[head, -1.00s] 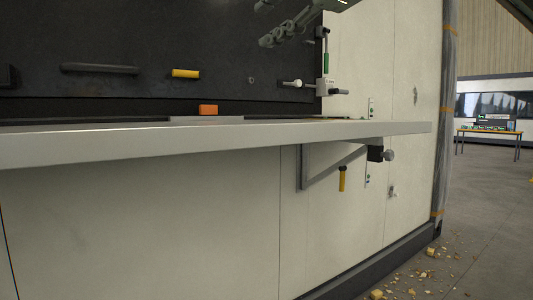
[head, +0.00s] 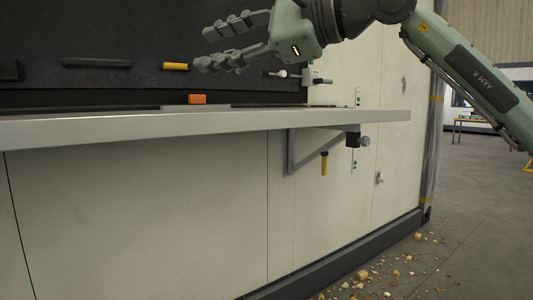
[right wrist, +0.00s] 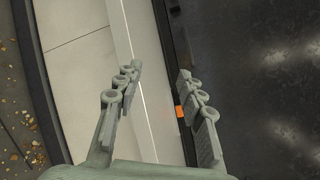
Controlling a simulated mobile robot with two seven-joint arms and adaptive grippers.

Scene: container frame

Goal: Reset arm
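My right arm (head: 470,75) comes in from the upper right in the head view. Its gripper (head: 203,48) points left above the shelf, in front of the dark back panel. The fingers are apart with nothing between them. In the right wrist view the gripper (right wrist: 158,92) is also open and empty, with the shelf edge behind the gap. My left gripper is in neither view now.
A light shelf (head: 130,125) juts from the pale container wall (head: 140,220). An orange block (head: 197,99) sits on it; it also shows in the right wrist view (right wrist: 179,112). A yellow handle (head: 175,66) is on the dark panel. Crumbs (head: 362,275) litter the floor at right.

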